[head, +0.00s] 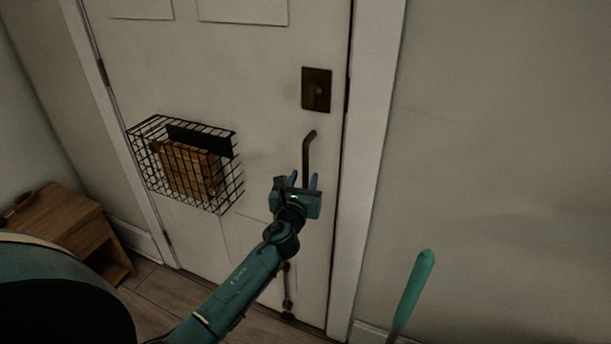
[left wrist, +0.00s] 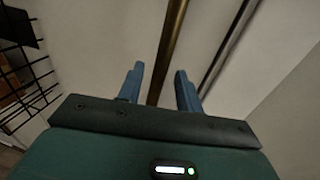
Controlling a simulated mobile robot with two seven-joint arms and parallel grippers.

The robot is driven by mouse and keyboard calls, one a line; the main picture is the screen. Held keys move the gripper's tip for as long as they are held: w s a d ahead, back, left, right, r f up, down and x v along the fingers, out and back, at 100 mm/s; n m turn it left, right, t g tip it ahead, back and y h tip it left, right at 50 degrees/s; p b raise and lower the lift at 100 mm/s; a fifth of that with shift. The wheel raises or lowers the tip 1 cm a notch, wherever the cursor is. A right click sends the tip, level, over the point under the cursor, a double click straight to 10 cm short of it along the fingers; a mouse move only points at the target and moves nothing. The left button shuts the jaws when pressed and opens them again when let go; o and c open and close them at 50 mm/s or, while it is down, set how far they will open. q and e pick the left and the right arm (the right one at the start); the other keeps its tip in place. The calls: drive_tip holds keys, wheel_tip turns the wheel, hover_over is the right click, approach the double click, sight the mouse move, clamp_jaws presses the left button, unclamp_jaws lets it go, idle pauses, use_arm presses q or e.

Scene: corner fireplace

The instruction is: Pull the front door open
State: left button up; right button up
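The front door (head: 255,60) is pale and stands shut in its frame, with hinges down its left side. A brass-brown upright bar handle (head: 308,155) is near its right edge, below a dark lock plate (head: 316,90). My left gripper (head: 304,181) is in front of the handle with its blue fingers open. In the left wrist view the handle (left wrist: 170,50) runs between the two spread fingertips (left wrist: 158,72), with a gap on each side. My gripper hides the handle's lower part in the head view. My right gripper is not in view.
A black wire basket (head: 233,178) holding a brown block hangs on the door's left half. A low wooden stand (head: 60,215) is left of the door. A teal rod-like thing (head: 415,290) rises at the lower right. Bare wall (head: 490,150) lies right of the frame.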

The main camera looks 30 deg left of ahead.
use_arm(q)
drive_tip(key=shift+x, duration=1.3)
drive_tip(key=shift+c, duration=0.3)
clamp_jaws()
